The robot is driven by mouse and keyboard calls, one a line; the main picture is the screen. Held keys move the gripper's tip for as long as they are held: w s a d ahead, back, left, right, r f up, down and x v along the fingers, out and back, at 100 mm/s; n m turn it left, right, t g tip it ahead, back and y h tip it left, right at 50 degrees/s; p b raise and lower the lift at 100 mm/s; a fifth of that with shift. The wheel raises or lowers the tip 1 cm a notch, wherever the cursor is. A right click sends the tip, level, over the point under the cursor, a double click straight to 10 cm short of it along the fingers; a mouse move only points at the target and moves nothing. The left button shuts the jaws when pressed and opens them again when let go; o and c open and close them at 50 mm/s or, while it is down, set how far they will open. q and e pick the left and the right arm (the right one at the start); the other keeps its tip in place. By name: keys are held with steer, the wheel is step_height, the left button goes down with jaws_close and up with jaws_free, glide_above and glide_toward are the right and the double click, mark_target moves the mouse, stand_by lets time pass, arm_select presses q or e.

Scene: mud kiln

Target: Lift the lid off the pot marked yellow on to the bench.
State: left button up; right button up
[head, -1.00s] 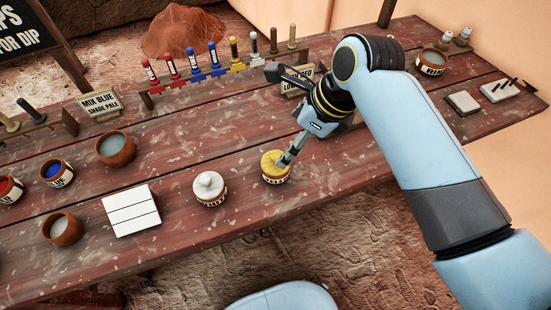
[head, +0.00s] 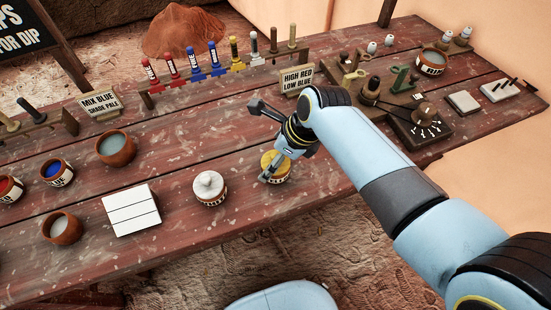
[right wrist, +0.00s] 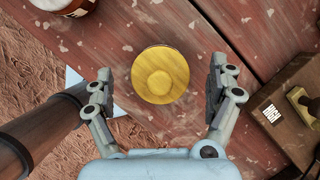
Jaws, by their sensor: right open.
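The pot marked yellow (head: 281,177) stands upright on the bench (head: 335,195), partly hidden behind my right gripper (head: 270,172) in the head view. Its round yellow lid (right wrist: 160,75) sits on it and shows from above in the right wrist view. My right gripper (right wrist: 160,82) is open, with one finger on each side of the lid and a gap on both sides. In the wrist view the lid is a little ahead of the palm, between the fingertips. My left gripper is in neither current view.
A white-lidded pot (head: 209,188) stands just left of the yellow one, then a white tile (head: 131,211). Bare bench lies in front and to the right.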

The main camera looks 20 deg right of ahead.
steer(key=c, duration=1.2)
steer(key=shift+s, duration=0.1)
steer(key=shift+c, duration=1.4)
steer(key=shift+r, duration=0.45)
step_height(320, 180, up, 3)
steer(key=shift+f, duration=0.1)
steer(key=s+d+r, duration=0.6)
steer(key=d+r, duration=0.1)
steer(key=d, duration=0.2)
steer(key=shift+d+r+b, duration=0.2)
steer(key=shift+d+b, duration=0.15)
steer(key=shift+d, duration=0.05)
